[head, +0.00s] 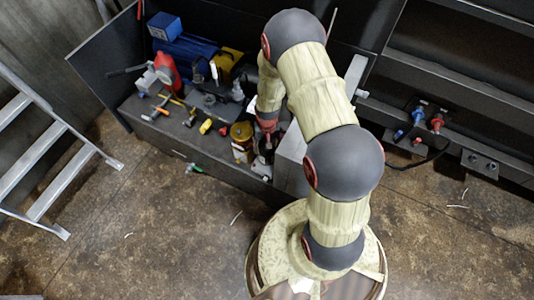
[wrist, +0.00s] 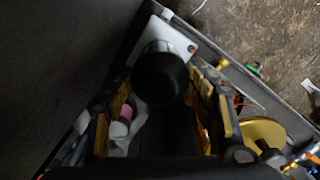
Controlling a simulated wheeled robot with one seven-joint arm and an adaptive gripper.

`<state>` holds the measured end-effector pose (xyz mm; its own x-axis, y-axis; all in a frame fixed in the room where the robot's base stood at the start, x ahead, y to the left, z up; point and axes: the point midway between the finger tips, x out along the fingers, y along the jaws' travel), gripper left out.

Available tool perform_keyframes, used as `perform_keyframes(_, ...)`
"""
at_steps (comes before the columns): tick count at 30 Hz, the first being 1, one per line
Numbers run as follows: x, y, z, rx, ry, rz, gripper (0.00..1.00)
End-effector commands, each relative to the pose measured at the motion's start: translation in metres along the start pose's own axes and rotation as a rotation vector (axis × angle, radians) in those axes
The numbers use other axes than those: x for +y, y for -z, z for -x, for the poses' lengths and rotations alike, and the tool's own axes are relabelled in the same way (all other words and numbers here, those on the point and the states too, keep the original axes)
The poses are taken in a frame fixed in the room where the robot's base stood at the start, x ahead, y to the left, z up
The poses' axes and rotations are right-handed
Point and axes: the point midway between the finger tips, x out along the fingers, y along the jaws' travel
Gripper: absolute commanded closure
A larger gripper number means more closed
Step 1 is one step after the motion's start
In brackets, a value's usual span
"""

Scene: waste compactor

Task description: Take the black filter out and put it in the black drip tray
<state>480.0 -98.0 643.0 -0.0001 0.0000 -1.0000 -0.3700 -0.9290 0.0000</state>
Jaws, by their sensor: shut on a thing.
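The black filter (wrist: 161,80) shows in the wrist view as a dark round shape between my fingertips, with a shiny grey part behind it. My gripper (wrist: 165,92) has a yellow-padded finger on either side of it and is shut on it, though the contact is in deep shadow. In the head view, my gripper (head: 266,140) reaches down at the right end of the bench, and the filter is hard to make out there. A dark, low item on the bench (head: 212,106) may be the black drip tray; I cannot tell for sure.
A yellow-brown canister (head: 241,131) stands close beside my gripper. A red container (head: 166,70), a blue toolbox (head: 185,53) and several small tools crowd the bench. A grey block (head: 291,160) stands to the right. A ladder (head: 45,150) stands at left.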

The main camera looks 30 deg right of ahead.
Motion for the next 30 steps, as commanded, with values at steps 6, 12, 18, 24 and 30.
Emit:
perform_keyframes(6, -0.0004, 0.0019, 0.0007, 0.004, 0.001, 0.007, 0.75)
perform_keyframes(12, -0.0004, 0.0019, 0.0011, 0.004, 0.0, 0.198, 0.75)
perform_keyframes(18, -0.0003, 0.0019, 0.0011, 0.004, 0.0, 0.405, 0.84)
perform_keyframes(24, 0.0004, -0.0008, 0.0, -0.002, -0.001, 0.454, 0.97)
perform_keyframes(30, 0.0013, -0.0036, -0.001, -0.007, 0.0, 0.454, 0.4)
